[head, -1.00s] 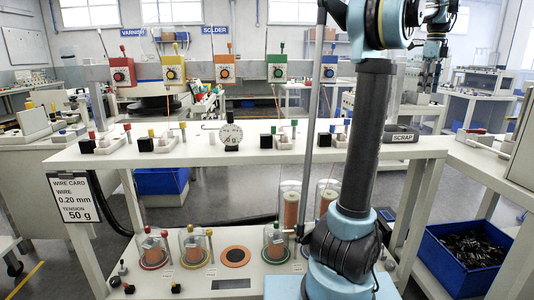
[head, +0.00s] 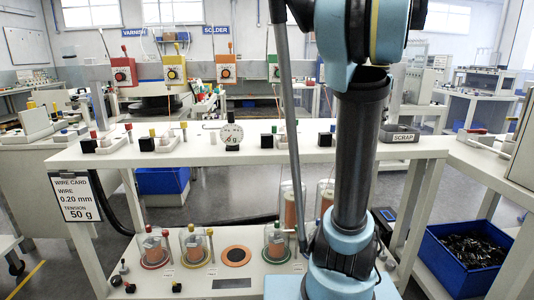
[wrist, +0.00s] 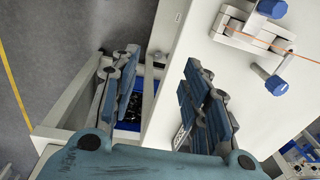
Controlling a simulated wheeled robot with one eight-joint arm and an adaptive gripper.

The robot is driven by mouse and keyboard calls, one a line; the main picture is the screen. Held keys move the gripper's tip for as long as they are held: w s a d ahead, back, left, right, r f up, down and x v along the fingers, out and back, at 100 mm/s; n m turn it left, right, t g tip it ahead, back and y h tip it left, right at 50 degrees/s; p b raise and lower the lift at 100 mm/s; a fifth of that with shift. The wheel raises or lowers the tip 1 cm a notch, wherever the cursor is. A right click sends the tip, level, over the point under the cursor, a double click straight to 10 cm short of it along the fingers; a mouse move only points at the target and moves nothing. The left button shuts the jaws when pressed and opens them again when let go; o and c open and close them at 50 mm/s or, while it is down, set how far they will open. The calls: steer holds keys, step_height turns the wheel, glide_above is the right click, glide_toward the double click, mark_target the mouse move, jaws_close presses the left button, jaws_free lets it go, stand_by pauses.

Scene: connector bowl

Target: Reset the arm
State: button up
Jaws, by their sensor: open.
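My gripper (wrist: 160,88) is open in the wrist view, its two blue-grey padded fingers spread wide with nothing between them. It is above the edge of a white bench (wrist: 245,75), with the floor on the left. In the head view my blue and black arm rises at right of centre, its upper part cut off by the top edge. The gripper cannot be made out there.
The white bench shelf (head: 240,150) holds small fixtures and a round dial (head: 231,137). Glass-covered copper spools (head: 152,249) stand on the lower shelf. A blue bin (head: 470,258) of dark parts is at right. A white fixture with orange wire (wrist: 250,32) lies beyond my fingers.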

steer(key=s+a+f+n, duration=0.5)
steer(key=s+a+f, duration=0.1)
steer(key=f, duration=0.3)
steer(key=s+a+f+n+t, duration=0.1)
steer(key=s+a+f+n, duration=0.5)
steer(key=f, duration=0.4)
steer(key=s+a+f+n, duration=0.5)
steer(key=s+a+f, duration=0.1)
steer(key=f, duration=0.3)
steer(key=shift+s+f+n, duration=0.25)
steer(key=shift+s+n, duration=0.1)
steer(key=shift+n, duration=0.05)
steer(key=shift+w+f, duration=0.2)
steer(key=shift+w, duration=0.3)
